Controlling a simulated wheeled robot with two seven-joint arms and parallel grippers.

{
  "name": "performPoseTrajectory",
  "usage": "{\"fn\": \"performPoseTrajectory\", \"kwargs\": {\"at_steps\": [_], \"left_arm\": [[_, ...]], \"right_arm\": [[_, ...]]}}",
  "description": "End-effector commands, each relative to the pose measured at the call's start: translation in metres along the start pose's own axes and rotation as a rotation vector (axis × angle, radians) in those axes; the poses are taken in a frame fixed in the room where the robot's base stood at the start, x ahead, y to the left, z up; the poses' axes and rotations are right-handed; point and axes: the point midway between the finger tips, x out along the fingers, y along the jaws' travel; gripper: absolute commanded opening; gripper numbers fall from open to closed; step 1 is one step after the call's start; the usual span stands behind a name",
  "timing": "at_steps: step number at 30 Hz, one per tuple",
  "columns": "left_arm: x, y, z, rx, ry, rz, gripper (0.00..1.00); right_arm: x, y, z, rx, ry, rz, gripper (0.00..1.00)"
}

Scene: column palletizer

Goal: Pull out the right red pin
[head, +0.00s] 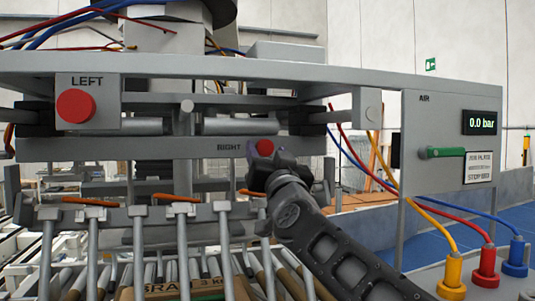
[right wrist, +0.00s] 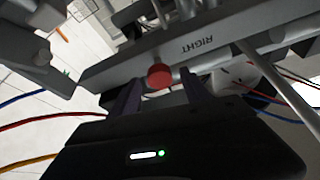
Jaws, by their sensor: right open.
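The right red pin (head: 264,147) shows as a round red head on a grey bar labelled RIGHT, seated in the bar. In the right wrist view the pin (right wrist: 159,76) stands out between and just beyond the dark fingertips. My right gripper (head: 266,158) is in front of the pin, hiding part of it and the bar. Its fingers (right wrist: 160,86) are spread, one on each side of the pin, with visible gaps; I cannot tell exact depth. A left red pin (head: 75,106) sits on a plate labelled LEFT. My left gripper is not in view.
A panel (head: 423,180) at the right has a green lever (head: 446,152) and a display (head: 481,122) reading 0.0 bar. Yellow, red and blue hoses run down to coloured fittings (head: 484,266). Metal rollers and rods (head: 140,240) lie below the bar.

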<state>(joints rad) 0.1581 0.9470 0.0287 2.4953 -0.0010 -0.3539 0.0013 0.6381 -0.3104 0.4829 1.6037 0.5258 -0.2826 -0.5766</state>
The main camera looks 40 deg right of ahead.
Motion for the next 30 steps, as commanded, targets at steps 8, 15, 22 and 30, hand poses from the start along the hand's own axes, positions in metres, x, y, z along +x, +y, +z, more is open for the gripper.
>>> {"fn": "performPoseTrajectory", "kwargs": {"at_steps": [8,15,22,30], "left_arm": [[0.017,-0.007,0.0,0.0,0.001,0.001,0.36],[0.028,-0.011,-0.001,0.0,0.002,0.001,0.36],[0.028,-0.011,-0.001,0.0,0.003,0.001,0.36],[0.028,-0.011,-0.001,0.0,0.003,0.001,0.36]], "right_arm": [[-0.037,0.0,0.002,-0.002,0.003,-0.001,0.56],[-0.071,0.0,0.001,-0.001,0.002,0.0,0.56],[-0.077,0.0,0.0,0.001,0.0,0.001,0.56],[-0.076,0.0,0.0,0.0,0.0,0.0,0.56]]}}
